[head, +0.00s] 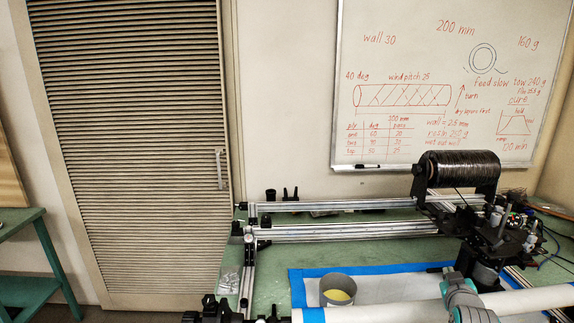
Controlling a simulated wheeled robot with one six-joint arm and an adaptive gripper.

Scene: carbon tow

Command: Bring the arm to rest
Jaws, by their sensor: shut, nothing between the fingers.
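Part of my arm shows at the lower right, with a pale link and a grey-green joint (463,301). It lies across the near side of the winding bench in the picture. I cannot make out my gripper or its fingertips. A pale tube (375,315) with a blue band near its left end runs along the bottom edge and is partly cut off.
A green bench (268,265) carries metal rails (340,229). A dark tow spool (458,170) sits above a black carriage (485,235) with cables. A grey cup (338,290) with yellowish contents stands on a blue-edged sheet (385,280). A green side table (22,238) stands left.

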